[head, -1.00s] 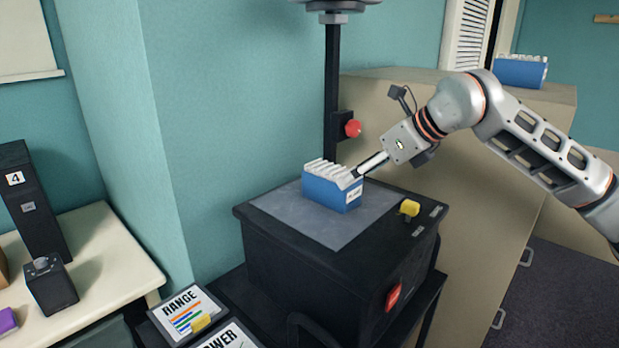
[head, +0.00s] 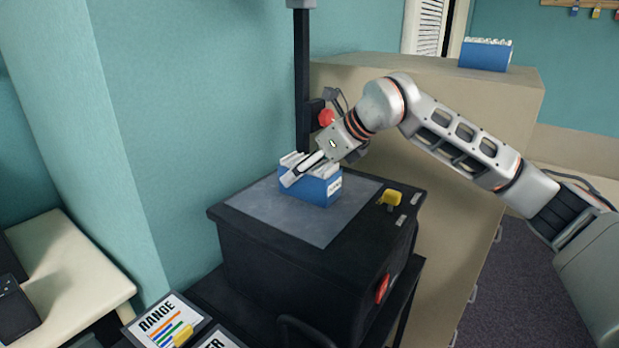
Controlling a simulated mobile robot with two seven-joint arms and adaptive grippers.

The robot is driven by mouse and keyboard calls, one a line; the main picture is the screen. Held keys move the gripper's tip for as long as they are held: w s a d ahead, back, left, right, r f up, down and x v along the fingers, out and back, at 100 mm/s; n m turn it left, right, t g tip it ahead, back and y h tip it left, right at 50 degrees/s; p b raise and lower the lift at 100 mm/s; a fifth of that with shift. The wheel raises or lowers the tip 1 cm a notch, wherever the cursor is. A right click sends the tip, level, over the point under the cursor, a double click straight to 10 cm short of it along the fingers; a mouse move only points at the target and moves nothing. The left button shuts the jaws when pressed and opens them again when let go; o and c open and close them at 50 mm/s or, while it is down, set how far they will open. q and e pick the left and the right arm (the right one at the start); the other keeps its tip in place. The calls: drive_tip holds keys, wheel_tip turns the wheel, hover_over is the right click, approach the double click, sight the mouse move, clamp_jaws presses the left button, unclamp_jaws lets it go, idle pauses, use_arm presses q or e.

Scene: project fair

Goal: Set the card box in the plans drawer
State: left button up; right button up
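A blue card box (head: 322,189) full of white cards stands upright on the grey top plate of a black machine. My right gripper (head: 297,174) reaches in from the right, and its fingers lie over the top of this box. I cannot tell whether they touch it or how far they are apart. A second, similar blue card box (head: 484,55) stands on top of a beige cabinet (head: 455,195). The cabinet's side with drawer handles (head: 474,293) is seen at a steep angle. No drawer shows as open, and no plans label is readable. My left gripper is out of view.
A RANGE sign (head: 165,320) stands at the lower left. Dark floor (head: 520,285) is free at the right.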

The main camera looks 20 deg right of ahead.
drive_tip(key=x, duration=0.3)
drive_tip(key=shift+s, duration=0.1)
drive_tip(key=c, duration=1.5)
drive_tip(key=shift+o, duration=0.2)
drive_tip(key=shift+r, duration=0.1)
drive_tip(key=shift+r, duration=0.1)
